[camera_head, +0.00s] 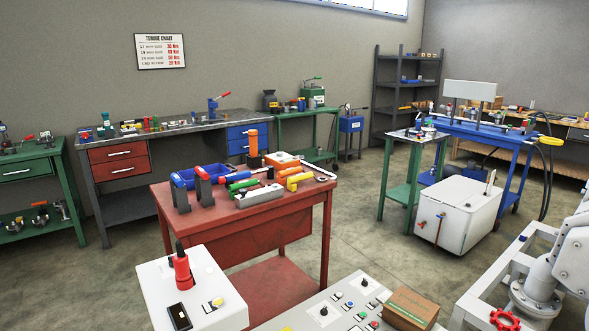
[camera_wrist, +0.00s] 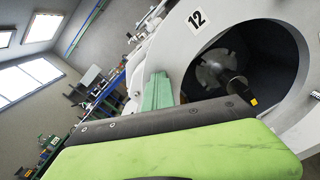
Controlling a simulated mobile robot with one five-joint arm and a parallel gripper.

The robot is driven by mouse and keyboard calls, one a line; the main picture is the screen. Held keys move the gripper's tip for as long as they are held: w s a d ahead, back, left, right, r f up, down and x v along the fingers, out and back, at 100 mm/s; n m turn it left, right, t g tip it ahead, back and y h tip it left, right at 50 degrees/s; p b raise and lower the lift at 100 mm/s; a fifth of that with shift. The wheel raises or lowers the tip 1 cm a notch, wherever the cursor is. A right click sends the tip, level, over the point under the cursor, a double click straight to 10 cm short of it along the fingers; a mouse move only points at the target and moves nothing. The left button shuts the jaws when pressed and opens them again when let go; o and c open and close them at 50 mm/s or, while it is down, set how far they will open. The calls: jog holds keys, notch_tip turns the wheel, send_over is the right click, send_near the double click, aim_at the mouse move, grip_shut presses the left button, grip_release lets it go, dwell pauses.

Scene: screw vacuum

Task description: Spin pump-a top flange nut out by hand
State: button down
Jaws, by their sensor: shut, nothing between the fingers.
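My gripper (camera_wrist: 157,88) shows in the wrist view as green fingers held together, standing up from a black rail on a light green body. It is empty. Just behind and to the right is a large white ring-shaped part (camera_wrist: 205,52) marked 12. Its dark opening holds a grey slotted disc and a dark rod with a yellow mark. Whether the gripper touches it I cannot tell. I cannot make out pump-a or its top flange nut in either view. My gripper is not clearly seen in the head view.
A red table (camera_head: 262,237) with tools stands in the middle. A white box (camera_head: 190,290) and a grey control panel (camera_head: 325,312) are in front. A blue bench (camera_head: 490,133), a green stand (camera_head: 397,178) and a white tank (camera_head: 455,212) stand at right. Floor between is clear.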

jog(key=shift+w+a+r, duration=0.3)
jog(key=shift+w+a, duration=0.05)
jog(key=shift+w, duration=0.1)
jog(key=shift+r+p, duration=0.15)
jog(key=shift+p, duration=0.25)
jog(key=v, duration=0.6)
jog(key=shift+r, duration=0.2)
jog(key=shift+s+d, duration=0.1)
